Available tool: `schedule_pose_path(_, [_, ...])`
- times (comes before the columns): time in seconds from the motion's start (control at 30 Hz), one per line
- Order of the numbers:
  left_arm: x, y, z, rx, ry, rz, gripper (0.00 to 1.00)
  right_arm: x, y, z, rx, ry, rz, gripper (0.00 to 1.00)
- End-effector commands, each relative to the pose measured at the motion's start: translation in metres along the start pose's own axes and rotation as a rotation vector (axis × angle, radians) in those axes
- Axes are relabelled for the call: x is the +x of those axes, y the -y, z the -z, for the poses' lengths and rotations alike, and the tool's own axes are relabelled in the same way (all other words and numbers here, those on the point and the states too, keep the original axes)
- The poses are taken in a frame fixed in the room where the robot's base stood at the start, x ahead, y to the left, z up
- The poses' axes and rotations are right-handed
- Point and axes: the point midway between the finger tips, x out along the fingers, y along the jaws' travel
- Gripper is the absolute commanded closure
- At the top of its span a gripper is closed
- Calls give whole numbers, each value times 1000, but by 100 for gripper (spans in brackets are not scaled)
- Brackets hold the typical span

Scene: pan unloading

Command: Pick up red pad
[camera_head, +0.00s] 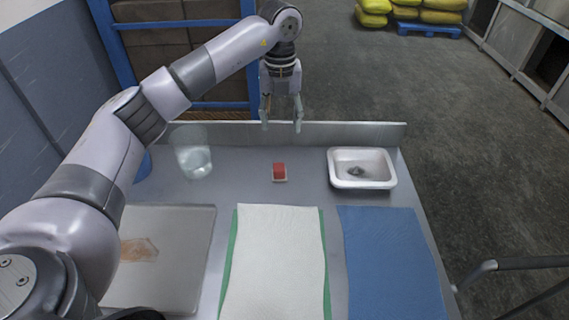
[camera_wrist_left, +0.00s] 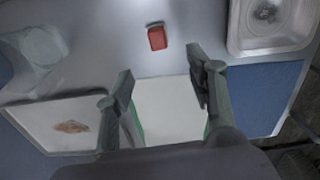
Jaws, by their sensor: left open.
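The red pad (camera_head: 279,170) is a small red block with a pale lower edge. It lies on the grey table behind the white cloth. It also shows in the left wrist view (camera_wrist_left: 157,38), above the gap between the fingers. My left gripper (camera_head: 281,121) hangs above the back edge of the table, pointing down, apart from the pad. Its two fingers (camera_wrist_left: 161,85) are spread, with nothing between them. My right gripper does not show.
A clear container (camera_head: 192,152) stands left of the pad. A white tray (camera_head: 390,182) with something dark inside stands to the right. In front lie a grey board (camera_head: 185,270) with a brownish patch, a white cloth (camera_head: 272,265) over green, and a blue cloth (camera_head: 393,260).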

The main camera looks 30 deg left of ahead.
Motion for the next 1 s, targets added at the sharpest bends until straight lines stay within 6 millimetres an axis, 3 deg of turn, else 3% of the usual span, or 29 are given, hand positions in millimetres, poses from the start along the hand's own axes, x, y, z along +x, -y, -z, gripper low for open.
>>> schedule_pose_path(0.4, [85,-1,2,1,-4,-3,50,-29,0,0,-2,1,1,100])
schedule_pose_path(0.77, [116,-3,3,1,-4,-3,50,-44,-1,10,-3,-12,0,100])
schedule_pose_path(1.0, [151,-4,3,0,-4,-1,50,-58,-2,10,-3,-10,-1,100])
